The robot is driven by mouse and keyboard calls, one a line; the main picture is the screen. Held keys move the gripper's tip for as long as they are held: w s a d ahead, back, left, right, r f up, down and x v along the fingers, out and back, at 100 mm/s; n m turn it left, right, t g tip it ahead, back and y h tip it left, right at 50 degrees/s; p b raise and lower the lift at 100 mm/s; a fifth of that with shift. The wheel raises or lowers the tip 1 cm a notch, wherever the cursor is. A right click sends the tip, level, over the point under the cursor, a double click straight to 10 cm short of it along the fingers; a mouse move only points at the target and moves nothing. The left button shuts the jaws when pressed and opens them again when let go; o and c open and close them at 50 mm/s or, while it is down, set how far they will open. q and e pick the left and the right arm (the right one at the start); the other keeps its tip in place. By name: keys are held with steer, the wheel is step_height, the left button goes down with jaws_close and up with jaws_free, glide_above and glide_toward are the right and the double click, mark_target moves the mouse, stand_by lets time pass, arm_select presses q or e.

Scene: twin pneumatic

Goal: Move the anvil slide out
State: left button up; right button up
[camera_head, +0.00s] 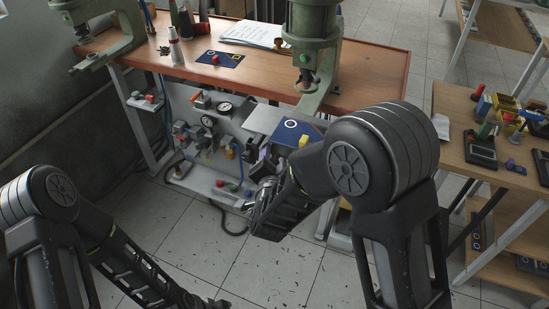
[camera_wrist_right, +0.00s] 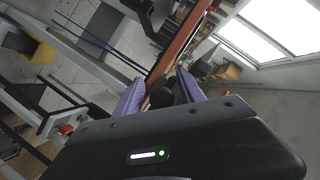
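The green press (camera_head: 312,45) stands at the right part of the bench, its base reaching over the front edge. A flat grey plate (camera_head: 266,121) and a blue plate with a white ring (camera_head: 297,131) jut out below it. I cannot tell for sure which part is the anvil slide. My right gripper (camera_head: 263,158) is below and in front of these plates, partly hidden by its own arm. In the right wrist view its purple fingers (camera_wrist_right: 162,80) are apart, with a dark round shape (camera_wrist_right: 160,97) between them; contact is not clear.
A pneumatic panel (camera_head: 195,125) with gauges and coloured fittings is under the wooden bench (camera_head: 370,75). A second green press (camera_head: 105,30) stands at the left. A side table (camera_head: 460,105) with tools is at the right. The tiled floor (camera_head: 165,235) in front is mostly clear.

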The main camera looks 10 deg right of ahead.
steer(key=b+v, duration=0.1)
steer(key=v, duration=0.6)
steer(key=shift+s, duration=0.4)
steer(key=shift+a, duration=0.1)
steer(key=s+a+f+n+g+y, duration=0.3)
steer(key=a+f+n, duration=0.15)
steer(key=f, duration=0.25)
steer(key=s+a+f+n+g+y, duration=0.3)
steer(key=a+f+n, duration=0.15)
steer(key=f, duration=0.25)
steer(key=s+d+f+g, duration=0.4)
steer(key=s+f, duration=0.4)
steer(key=f, duration=0.1)
steer(key=s+d+f+n+g+y, duration=0.1)
steer(key=s+d+f+g, duration=0.2)
steer(key=s+f, duration=0.6)
steer(key=shift+s+d+g, duration=0.35)
steer(key=shift+d+g, duration=0.05)
steer(key=shift+g, duration=0.1)
